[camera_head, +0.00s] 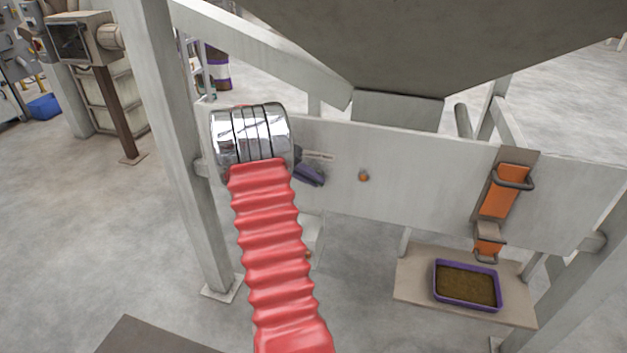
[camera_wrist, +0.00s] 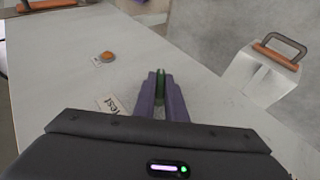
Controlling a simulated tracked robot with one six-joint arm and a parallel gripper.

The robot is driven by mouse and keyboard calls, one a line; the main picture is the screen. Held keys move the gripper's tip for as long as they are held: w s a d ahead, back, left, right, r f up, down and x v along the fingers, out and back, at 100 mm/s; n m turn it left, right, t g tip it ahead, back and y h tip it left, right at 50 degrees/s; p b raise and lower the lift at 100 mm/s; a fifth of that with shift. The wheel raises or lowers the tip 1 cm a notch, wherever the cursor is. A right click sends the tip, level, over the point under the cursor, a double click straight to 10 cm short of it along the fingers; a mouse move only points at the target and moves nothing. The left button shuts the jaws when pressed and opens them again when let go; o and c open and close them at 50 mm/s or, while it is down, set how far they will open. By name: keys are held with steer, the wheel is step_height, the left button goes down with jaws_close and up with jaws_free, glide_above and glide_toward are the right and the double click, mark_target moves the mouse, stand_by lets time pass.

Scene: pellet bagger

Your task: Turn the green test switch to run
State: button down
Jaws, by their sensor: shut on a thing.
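The green test switch (camera_wrist: 161,85) shows in the wrist view as a narrow green piece between my fingertips. My gripper (camera_wrist: 160,92) has its two purple fingers shut on it, against the pale grey panel (camera_wrist: 55,65). A small label reading "Test" (camera_wrist: 112,105) is on the panel just left of the fingers, partly cut off by my gripper's body. In the head view my gripper (camera_head: 312,175) meets the panel (camera_head: 420,185) below a small label. The switch itself is hidden there. Which position it points to cannot be told.
An orange button (camera_wrist: 107,56) sits on the panel near my fingers, and also shows in the head view (camera_head: 363,176). An orange slide with a metal handle (camera_head: 503,190) is farther right, above a purple tray (camera_head: 467,307) of pellets. A grey post (camera_head: 170,130) stands left.

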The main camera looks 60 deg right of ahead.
steer(key=g, duration=0.1)
steer(key=g+h, duration=0.1)
steer(key=n+g, duration=0.1)
steer(key=g, duration=0.1)
steer(key=shift+w+f, duration=0.25)
steer(key=shift+f, duration=0.1)
steer(key=n+g+h, duration=0.1)
steer(key=g+h, duration=0.1)
steer(key=g, duration=0.1)
steer(key=shift+f+n, duration=0.15)
steer(key=shift+n, duration=0.15)
steer(key=shift+g, duration=0.3)
steer(key=c, duration=1.8)
jaws_free()
steer(key=v, duration=1.4)
steer(key=shift+s+f, duration=0.1)
steer(key=shift+f, duration=0.05)
